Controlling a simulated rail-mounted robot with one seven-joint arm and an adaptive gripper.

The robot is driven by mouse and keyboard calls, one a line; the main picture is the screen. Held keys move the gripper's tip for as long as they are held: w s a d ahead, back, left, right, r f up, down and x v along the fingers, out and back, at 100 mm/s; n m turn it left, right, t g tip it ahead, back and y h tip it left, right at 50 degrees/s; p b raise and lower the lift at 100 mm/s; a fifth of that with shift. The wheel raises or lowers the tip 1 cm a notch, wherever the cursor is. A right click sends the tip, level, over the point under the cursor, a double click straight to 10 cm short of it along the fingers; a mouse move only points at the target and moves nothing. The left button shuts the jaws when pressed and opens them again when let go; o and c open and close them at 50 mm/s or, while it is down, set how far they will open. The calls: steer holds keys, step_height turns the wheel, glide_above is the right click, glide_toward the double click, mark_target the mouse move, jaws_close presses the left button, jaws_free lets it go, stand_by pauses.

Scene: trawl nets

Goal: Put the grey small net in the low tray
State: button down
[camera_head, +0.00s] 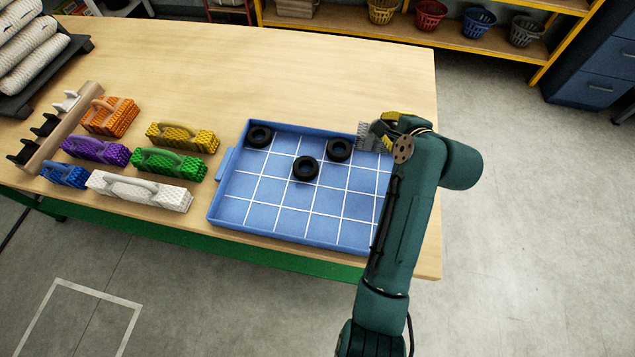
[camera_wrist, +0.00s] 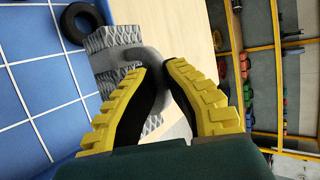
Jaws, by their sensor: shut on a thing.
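The grey small net (camera_head: 364,136) is a textured block with a handle, at the far right corner of the low tray. It also shows in the wrist view (camera_wrist: 110,42), partly hidden by my fingers. My gripper (camera_wrist: 157,72) is shut on it; in the head view, my gripper (camera_head: 384,128) is partly hidden by my arm. The net overlaps the tray's right edge in the picture; I cannot tell whether it touches the tray. The low tray (camera_head: 285,239) is blue with a white grid, and my arm covers part of its right side.
Three black rings lie in the tray: at the far left (camera_head: 259,137), the middle (camera_head: 305,169) and the far right (camera_head: 339,149). Several coloured nets, including a green net (camera_head: 168,163) and a white net (camera_head: 139,190), sit left of the tray. The tray's front half is clear.

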steer(key=shift+w+d+r, duration=0.75)
steer(key=shift+w+d, duration=0.2)
steer(key=shift+d, duration=0.05)
step_height(320, 180, down, 10)
steer(key=b, duration=0.3)
steer(key=c, duration=1.2)
jaws_free()
steer(key=shift+f, duration=0.15)
steer(key=shift+c, duration=0.2)
